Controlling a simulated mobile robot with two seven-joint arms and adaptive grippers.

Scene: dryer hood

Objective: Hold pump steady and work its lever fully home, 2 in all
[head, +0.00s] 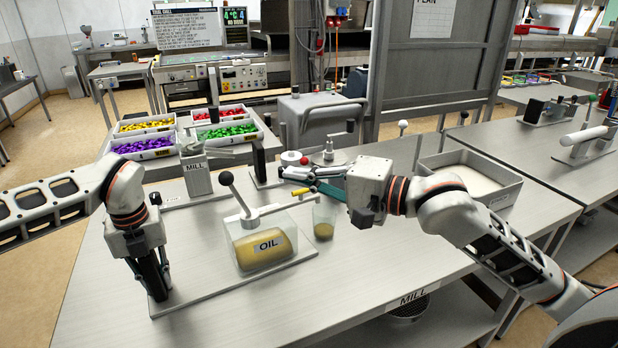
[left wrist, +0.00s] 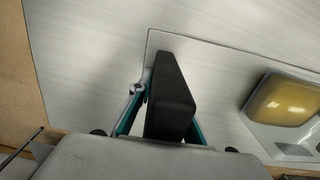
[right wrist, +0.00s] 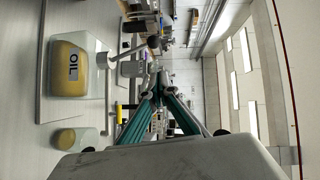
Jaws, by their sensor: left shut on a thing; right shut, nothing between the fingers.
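The pump is a clear tank (head: 264,246) with yellow oil and an OIL label, on a grey base plate (head: 212,293). It also shows in the right wrist view (right wrist: 75,68). Its lever (head: 238,196) rises tilted to the left, with a dark ball knob (head: 226,177) on top. A spout (head: 297,203) reaches right over a clear cup (head: 324,222) holding some oil. My left gripper (head: 162,284) is shut on the black upright grip (left wrist: 172,98) at the plate's left end. My right gripper (head: 287,174) is shut and empty, behind and right of the lever, not touching it.
A MILL device (head: 196,176) stands behind the pump, with a black-handled post (head: 259,160) beside it. A grey tray (head: 470,185) lies at the right. Trays of coloured parts (head: 224,130) are at the back left. The bench front right of the pump is clear.

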